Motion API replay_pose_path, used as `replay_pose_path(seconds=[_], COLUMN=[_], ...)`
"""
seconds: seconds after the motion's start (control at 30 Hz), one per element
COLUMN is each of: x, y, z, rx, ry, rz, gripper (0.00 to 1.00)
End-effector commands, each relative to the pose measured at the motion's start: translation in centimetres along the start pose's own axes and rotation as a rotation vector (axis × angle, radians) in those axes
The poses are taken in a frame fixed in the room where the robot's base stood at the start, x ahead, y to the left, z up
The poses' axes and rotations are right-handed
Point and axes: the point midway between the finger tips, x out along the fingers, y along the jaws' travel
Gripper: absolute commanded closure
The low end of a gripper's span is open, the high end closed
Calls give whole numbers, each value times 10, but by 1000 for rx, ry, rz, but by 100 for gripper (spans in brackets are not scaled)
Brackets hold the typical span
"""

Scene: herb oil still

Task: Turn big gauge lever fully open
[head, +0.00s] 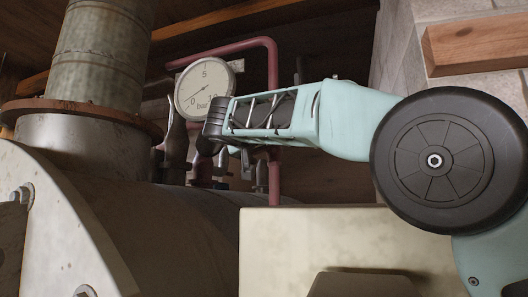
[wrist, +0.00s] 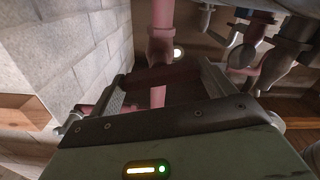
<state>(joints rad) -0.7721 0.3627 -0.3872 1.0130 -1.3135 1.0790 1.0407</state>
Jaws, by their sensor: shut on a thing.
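The big round gauge (head: 205,88), marked in bar with 0, 5 and 10, stands above the boiler in the head view. Its needle points toward the low end. My gripper (head: 214,126) is just below and right of the gauge face, reaching in from the right. In the wrist view, my gripper (wrist: 163,78) is shut on a dark bar between its fingers, which I take for the gauge lever (wrist: 160,77). The lever is mostly hidden by the fingers, so its angle is hard to tell.
A red pipe (head: 272,70) arches behind my gripper; it also runs close beyond the fingers in the wrist view (wrist: 161,45). Other dark valve handles (head: 176,140) stand left of my gripper. The grey boiler (head: 190,215) lies below; a brick wall (wrist: 50,60) is beside.

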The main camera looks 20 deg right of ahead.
Motion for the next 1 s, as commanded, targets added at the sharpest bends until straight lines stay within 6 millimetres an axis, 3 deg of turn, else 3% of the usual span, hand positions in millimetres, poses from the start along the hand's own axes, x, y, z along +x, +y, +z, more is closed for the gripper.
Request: replay_pose_path(seconds=[1.0], x=[0], y=[0], z=[-2], rx=[-962], ry=[3], rz=[1], gripper=[41])
